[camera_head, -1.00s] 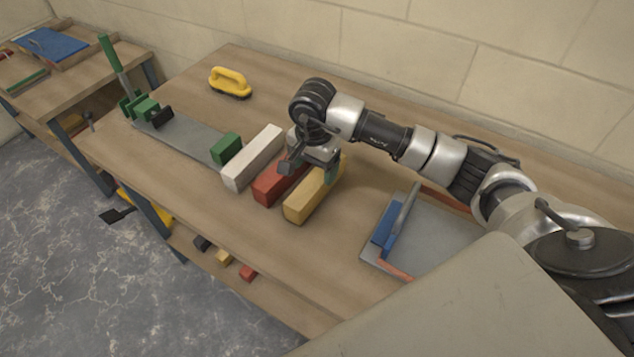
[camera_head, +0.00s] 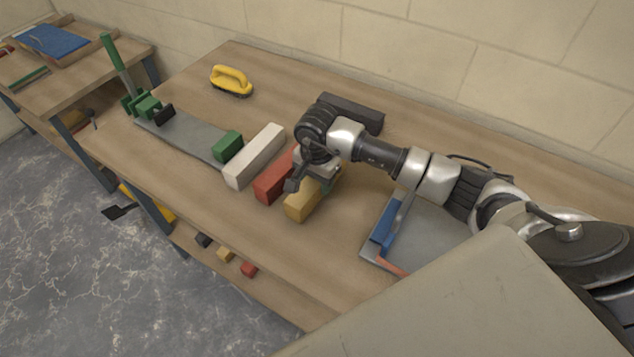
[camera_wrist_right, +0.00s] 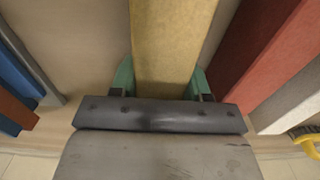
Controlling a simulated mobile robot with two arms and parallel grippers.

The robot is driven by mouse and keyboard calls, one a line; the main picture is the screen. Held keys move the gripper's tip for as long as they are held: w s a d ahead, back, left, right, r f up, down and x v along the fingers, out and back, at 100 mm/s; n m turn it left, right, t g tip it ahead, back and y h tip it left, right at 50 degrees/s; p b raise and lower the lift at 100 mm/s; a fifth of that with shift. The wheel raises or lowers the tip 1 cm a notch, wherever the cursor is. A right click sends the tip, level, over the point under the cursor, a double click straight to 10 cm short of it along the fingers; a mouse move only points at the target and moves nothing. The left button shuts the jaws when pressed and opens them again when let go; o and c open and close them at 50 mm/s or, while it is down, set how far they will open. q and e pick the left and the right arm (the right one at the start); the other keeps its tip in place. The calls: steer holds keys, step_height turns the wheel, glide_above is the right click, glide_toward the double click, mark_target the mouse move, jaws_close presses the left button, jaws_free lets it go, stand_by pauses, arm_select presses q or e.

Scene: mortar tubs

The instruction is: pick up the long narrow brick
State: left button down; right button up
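The yellow brick (camera_head: 298,206) is a long block lying on the workbench. My right gripper (camera_head: 318,186) is over it and hides its far part. In the right wrist view the yellow brick (camera_wrist_right: 172,40) runs between the two green fingers (camera_wrist_right: 161,80), one on each side. The fingers look open around it; whether they touch it is hard to see. A red brick (camera_head: 270,180), a white brick (camera_head: 255,157) and a dark grey brick (camera_head: 358,114) are also long blocks. My left gripper is not in view.
The red brick is close beside the yellow one. A grey tray with a blue block (camera_head: 386,224) lies to the right. The bench's front is clear.

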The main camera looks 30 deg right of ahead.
jaws_close()
steer(key=shift+w+r, duration=0.1)
steer(key=shift+r, duration=0.1)
